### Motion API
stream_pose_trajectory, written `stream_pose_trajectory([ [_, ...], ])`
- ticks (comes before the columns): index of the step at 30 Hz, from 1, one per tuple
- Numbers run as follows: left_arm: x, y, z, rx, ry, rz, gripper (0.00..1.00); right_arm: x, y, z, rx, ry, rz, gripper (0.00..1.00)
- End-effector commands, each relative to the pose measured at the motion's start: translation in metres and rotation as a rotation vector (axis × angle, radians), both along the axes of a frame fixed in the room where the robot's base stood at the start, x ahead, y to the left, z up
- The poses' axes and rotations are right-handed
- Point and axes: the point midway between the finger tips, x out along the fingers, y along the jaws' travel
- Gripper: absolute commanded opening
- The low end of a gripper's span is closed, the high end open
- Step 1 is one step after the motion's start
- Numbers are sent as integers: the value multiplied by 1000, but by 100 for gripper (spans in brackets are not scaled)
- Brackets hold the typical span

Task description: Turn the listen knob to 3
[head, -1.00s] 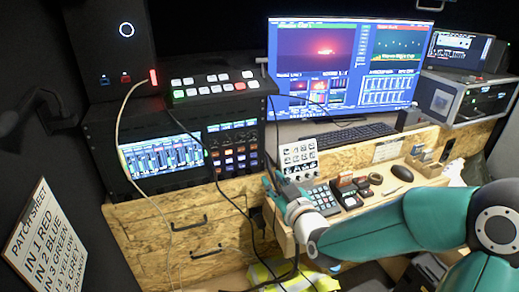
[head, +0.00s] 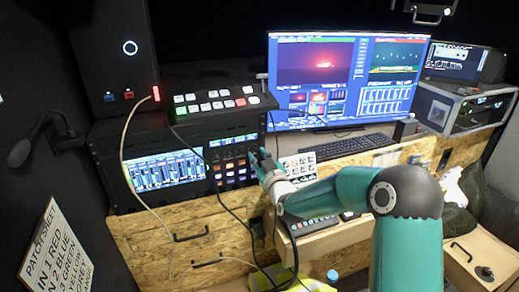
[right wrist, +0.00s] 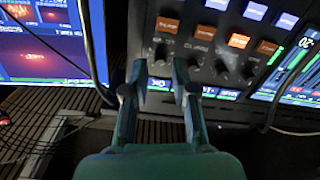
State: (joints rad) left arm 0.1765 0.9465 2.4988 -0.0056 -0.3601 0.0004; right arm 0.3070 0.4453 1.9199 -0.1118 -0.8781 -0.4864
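My right gripper (head: 261,157) is at the panel's right edge. In the right wrist view my right gripper (right wrist: 158,72) is open, its fingertips apart just short of the left-end knob; contact is unclear. My left gripper is out of view.
A cable (head: 225,205) hangs in front of the panel, close to my gripper. A switcher (head: 212,103) sits above the panel. The monitor (head: 345,75) and keyboard (head: 350,146) are to the right. A white button pad (head: 300,166) lies beside my wrist.

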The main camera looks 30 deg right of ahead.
Motion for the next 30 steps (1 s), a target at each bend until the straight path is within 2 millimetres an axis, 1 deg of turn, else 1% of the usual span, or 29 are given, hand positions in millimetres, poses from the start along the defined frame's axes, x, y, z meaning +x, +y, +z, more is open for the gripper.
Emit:
stream_pose_trajectory([
  [1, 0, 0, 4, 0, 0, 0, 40, 6, -1, 1, 0, 1, 0, 27],
  [3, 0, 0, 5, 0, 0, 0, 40, 11, -3, 0, 0, 1, 1, 27],
  [6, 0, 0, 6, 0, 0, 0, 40, 16, -4, 0, 0, 0, 0, 27],
  [15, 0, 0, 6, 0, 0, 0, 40, 17, -5, -1, 0, 1, 0, 27],
  [20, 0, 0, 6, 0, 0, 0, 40, 17, -5, 0, 0, 1, 0, 0],
  [23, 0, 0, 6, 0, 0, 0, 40, 17, -5, 0, 0, 1, -1, 0],
  [24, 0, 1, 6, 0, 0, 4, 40, 16, -18, -1, -1, 0, -6, 0],
  [26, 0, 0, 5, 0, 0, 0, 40, 17, -11, -1, 3, 1, -3, 0],
  [30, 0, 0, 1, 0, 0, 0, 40, 17, -6, -1, 14, -5, -3, 0],
])
